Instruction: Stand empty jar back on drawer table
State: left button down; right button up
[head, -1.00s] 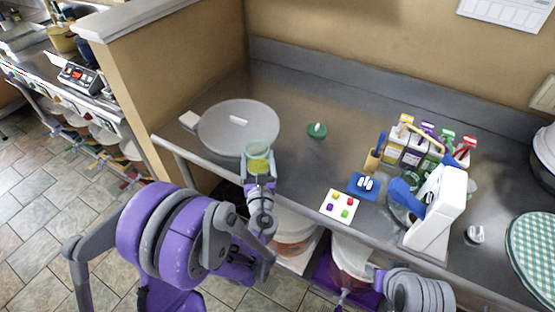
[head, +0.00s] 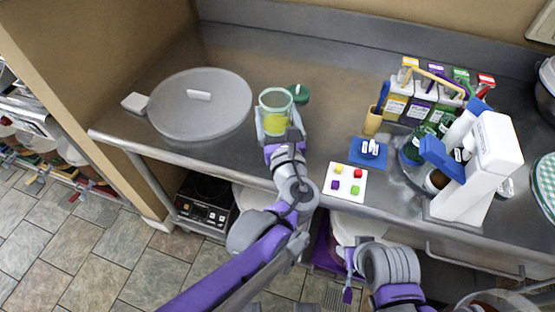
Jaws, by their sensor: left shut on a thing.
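A clear greenish glass jar (head: 276,103) with a yellow-green patch in its lower part is held upright in my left gripper (head: 279,135). The gripper's fingers are shut around its lower sides. The jar is over the grey metal table (head: 225,150); I cannot tell whether its base touches the top. A green lid (head: 299,93) with a pale knob lies just behind and right of the jar. My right gripper (head: 347,280) is low in front of the table edge, partly seen, and its fingers are unclear.
A large round grey lid (head: 200,104) lies left of the jar. A white board with coloured pieces (head: 345,182), a blue pad (head: 368,152), a bottle caddy (head: 420,105) and a white device (head: 480,165) stand right. Bare table lies behind the jar.

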aim_at(278, 132)
pick_arm(q)
jog(key=shift+s+d+f, duration=0.25)
notch_tip(278, 132, down, 5)
jog(key=shift+w+f+b, duration=0.1)
jog(key=shift+w+b, duration=0.05)
jog(key=shift+b, duration=0.65)
notch_tip(278, 132, down, 4)
jog(key=shift+b, duration=0.6)
jog(key=shift+f, duration=0.15)
grip_release()
